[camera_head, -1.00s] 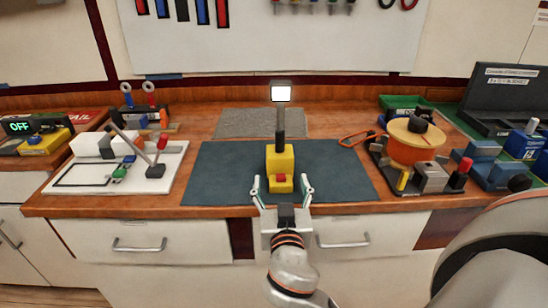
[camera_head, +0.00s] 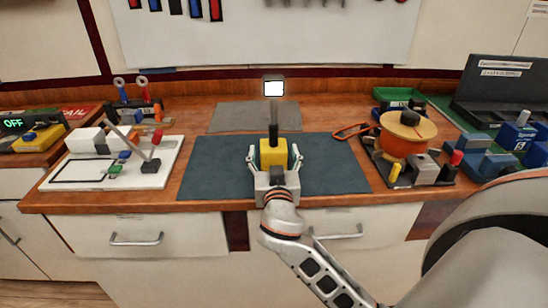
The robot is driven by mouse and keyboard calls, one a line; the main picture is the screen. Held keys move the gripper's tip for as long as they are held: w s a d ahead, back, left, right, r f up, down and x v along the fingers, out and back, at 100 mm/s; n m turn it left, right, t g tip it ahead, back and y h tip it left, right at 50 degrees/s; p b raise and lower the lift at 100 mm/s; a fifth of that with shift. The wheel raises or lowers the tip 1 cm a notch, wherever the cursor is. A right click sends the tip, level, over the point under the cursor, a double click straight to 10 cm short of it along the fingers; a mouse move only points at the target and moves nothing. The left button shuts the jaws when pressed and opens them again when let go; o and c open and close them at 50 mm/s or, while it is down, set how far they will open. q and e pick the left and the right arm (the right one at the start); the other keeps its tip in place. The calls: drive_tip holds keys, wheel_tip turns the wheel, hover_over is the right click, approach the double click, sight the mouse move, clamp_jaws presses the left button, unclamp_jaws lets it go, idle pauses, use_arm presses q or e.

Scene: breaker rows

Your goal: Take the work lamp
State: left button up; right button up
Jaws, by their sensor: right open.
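The work lamp (camera_head: 273,150) stands upright on the dark blue mat (camera_head: 335,165). It has a yellow base, a dark and grey stem and a lit white square head on top. My right gripper (camera_head: 274,158) is open, with one green-lined finger on each side of the yellow base. I cannot tell whether the fingers touch the base. The gripper's palm hides the lower front of the base and its red part. My left gripper is not in view.
A white board with switches (camera_head: 112,168) lies left of the mat. An orange spool (camera_head: 406,136) on a dark stand and blue blocks (camera_head: 486,160) are to the right. A grey pad (camera_head: 240,115) lies behind the mat. Drawers are below the bench edge.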

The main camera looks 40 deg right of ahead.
drive_tip(key=c, duration=1.7)
drive_tip(key=shift+r, duration=0.1)
drive_tip(key=shift+c, duration=0.2)
